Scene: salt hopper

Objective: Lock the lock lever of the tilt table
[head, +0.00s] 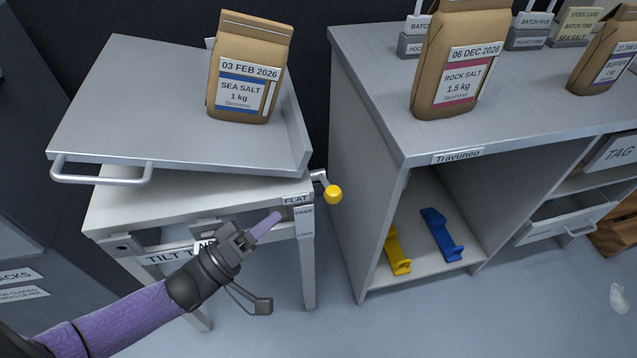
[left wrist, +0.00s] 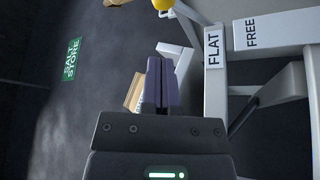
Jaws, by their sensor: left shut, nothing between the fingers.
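The tilt table's grey top (head: 130,95) carries a sea salt bag and sits over a pale frame (head: 215,190). A lever with a yellow knob (head: 333,195) sticks out at the frame's right front corner, beside the FLAT label (head: 296,199). The FREE and LOCK marks (head: 304,223) are on the leg below. The knob is higher than FREE. My left gripper (head: 266,226) is shut and empty in front of the frame, left of and below the knob, apart from it. In the left wrist view its fingers (left wrist: 160,85) are together, and the yellow knob (left wrist: 163,4) is at the top edge.
The sea salt bag (head: 247,70) stands on the top. A grey cabinet (head: 362,150) stands close on the right, with a rock salt bag (head: 456,60) on it and yellow and blue pieces on its lower shelf. A narrow gap separates cabinet and table.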

